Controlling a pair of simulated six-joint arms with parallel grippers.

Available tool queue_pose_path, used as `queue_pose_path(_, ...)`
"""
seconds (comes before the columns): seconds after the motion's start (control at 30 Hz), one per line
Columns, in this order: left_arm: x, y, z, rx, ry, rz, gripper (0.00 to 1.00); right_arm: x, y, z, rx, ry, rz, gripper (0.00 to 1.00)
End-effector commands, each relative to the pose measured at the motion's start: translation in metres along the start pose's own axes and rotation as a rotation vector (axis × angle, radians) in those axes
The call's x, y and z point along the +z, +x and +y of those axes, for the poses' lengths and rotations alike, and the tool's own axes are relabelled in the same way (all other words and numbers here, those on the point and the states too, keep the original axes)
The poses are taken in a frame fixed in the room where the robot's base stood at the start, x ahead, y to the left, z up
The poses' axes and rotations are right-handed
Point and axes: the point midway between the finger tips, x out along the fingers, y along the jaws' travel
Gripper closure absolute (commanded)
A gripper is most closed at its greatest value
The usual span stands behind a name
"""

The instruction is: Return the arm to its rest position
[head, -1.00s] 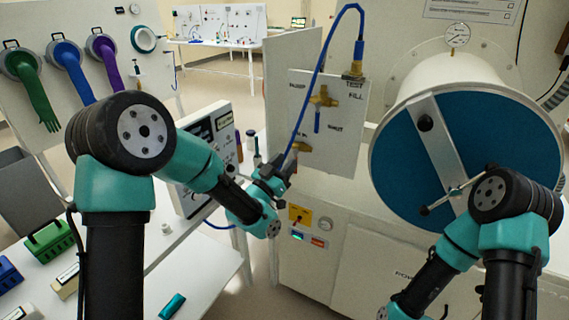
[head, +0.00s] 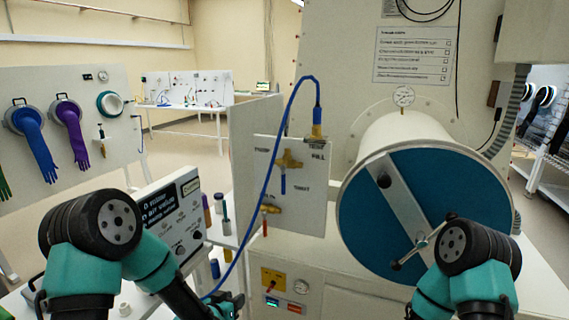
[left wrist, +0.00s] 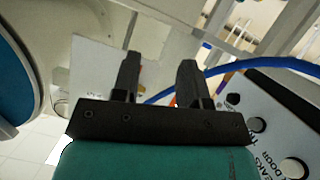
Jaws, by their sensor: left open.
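My left arm comes in at the lower left of the head view, bent downward. My left gripper (head: 232,303) is at the bottom edge there, partly cut off. In the left wrist view its two dark fingers (left wrist: 160,68) stand apart with nothing between them. My right arm's teal and black joint (head: 468,250) is at the lower right, in front of the blue chamber door; its gripper is not in view.
A valve panel (head: 300,210) has a blue hose (head: 256,190) hanging from its top fitting to the lower left. A round blue chamber door (head: 440,190) stands right. A labelled control box (head: 165,215) is beside my left arm. Coloured gloves hang at left.

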Motion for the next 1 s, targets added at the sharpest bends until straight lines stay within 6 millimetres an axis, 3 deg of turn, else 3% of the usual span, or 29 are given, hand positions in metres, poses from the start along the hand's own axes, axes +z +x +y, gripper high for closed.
queue_pose_path(0.03, 0.029, -0.007, -0.009, -0.022, -0.036, -0.087, 0.6, 0.0, 0.0, 0.0, 0.0, 0.0, 0.0, 0.57)
queue_pose_path(0.1, 0.068, -0.019, -0.018, -0.05, -0.089, -0.21, 0.6, 0.0, 0.0, 0.0, 0.0, 0.0, 0.0, 0.57)
queue_pose_path(0.3, 0.173, -0.073, -0.03, -0.122, -0.257, -0.563, 0.6, 0.0, 0.0, 0.0, 0.0, 0.0, 0.0, 0.57)
queue_pose_path(0.4, 0.218, -0.107, -0.029, -0.152, -0.348, -0.736, 0.6, 0.0, 0.0, 0.0, 0.0, 0.0, 0.0, 0.57)
queue_pose_path(0.5, 0.251, -0.139, -0.023, -0.174, -0.426, -0.875, 0.6, 0.0, 0.0, 0.0, 0.0, 0.0, 0.0, 0.57)
queue_pose_path(0.7, 0.275, -0.168, -0.015, -0.19, -0.497, -0.998, 0.6, 0.0, 0.0, 0.0, 0.0, 0.0, 0.0, 0.57)
queue_pose_path(1.0, 0.275, -0.168, -0.015, -0.19, -0.498, -0.999, 0.6, 0.0, 0.0, 0.0, 0.0, 0.0, 0.0, 0.57)
